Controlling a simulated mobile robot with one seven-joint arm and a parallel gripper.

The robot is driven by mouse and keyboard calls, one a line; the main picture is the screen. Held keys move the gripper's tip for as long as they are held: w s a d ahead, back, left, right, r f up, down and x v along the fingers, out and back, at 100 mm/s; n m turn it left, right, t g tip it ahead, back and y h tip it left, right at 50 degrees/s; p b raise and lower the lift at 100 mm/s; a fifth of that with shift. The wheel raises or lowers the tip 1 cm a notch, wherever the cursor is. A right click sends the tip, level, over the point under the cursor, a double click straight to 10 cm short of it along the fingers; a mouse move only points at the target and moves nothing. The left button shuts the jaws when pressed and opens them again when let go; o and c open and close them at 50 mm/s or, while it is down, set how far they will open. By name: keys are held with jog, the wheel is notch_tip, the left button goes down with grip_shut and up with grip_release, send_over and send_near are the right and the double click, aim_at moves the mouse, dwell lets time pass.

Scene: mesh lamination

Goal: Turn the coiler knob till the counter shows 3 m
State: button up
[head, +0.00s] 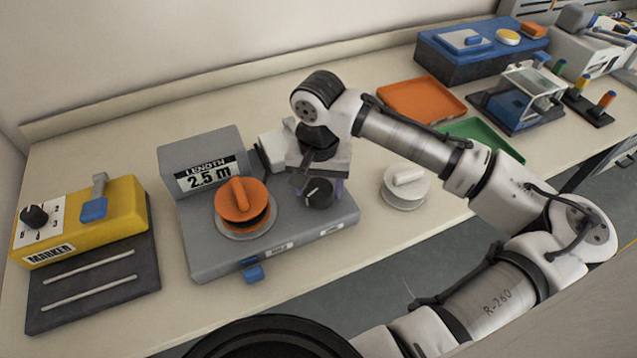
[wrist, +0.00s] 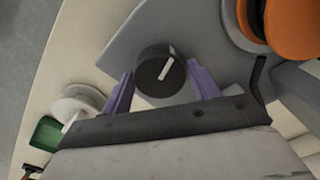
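The coiler is a grey machine (head: 205,262) on the bench. Its counter (head: 208,175), labelled LENGTH, reads 2.5 m. The coiler knob (head: 319,193) is black with a white pointer line and sits at the machine's right side. In the wrist view the knob (wrist: 158,72) is between my two purple fingers, its line slanting up to the right. My gripper (wrist: 160,69) is open, one finger on each side of the knob, with narrow gaps showing. In the head view my gripper (head: 321,184) is at the knob, partly hidden by my wrist.
An orange reel (head: 241,200) sits on the coiler, with a blue tab (head: 253,274) at the front edge. A yellow marker unit (head: 85,222) stands left. A white spool (head: 403,188) stands right, with orange (head: 420,100) and green (head: 490,140) trays behind.

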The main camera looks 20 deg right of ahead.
aim_at(319, 187)
jog(key=c, duration=0.6)
jog(key=shift+r+m+p, duration=0.15)
jog(key=shift+m+p, duration=0.6)
jog(key=shift+m, duration=0.45)
jog(key=shift+m+p, duration=0.35)
jog(key=shift+m, duration=0.55)
jog(key=o, duration=1)
jog(key=shift+c, duration=0.2)
notch_tip(319, 187, up, 14)
jog(key=shift+f+b, duration=0.2)
jog(key=shift+b, duration=0.15)
